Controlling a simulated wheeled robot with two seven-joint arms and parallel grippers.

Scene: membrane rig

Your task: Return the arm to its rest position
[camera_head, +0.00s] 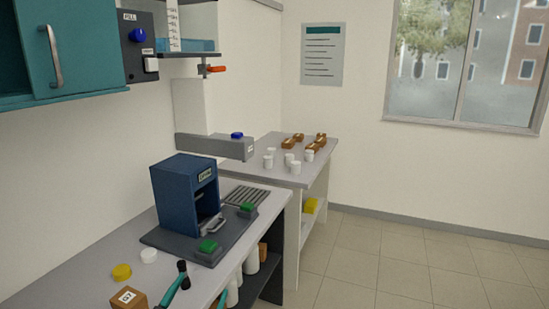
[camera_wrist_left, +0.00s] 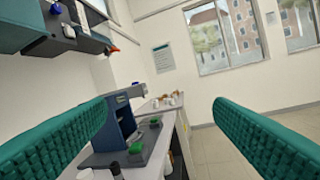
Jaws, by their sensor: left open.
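My left gripper (camera_head: 200,290) is low at the bottom edge of the head view, over the front of the near bench, with only teal parts showing. In the left wrist view its two ribbed teal fingers (camera_wrist_left: 160,112) are wide apart with nothing between them. The blue machine (camera_head: 184,192) stands upright on a dark base plate on the bench. It also shows beyond the fingers in the left wrist view (camera_wrist_left: 115,122). My right gripper is in neither view.
The near bench holds a yellow cap (camera_head: 121,271), a white cap (camera_head: 149,255) and a brown block (camera_head: 129,299). Green buttons (camera_head: 208,246) sit on the base plate. A second table (camera_head: 258,150) holds several white cups. A teal cabinet (camera_head: 70,45) hangs upper left. Floor at right is clear.

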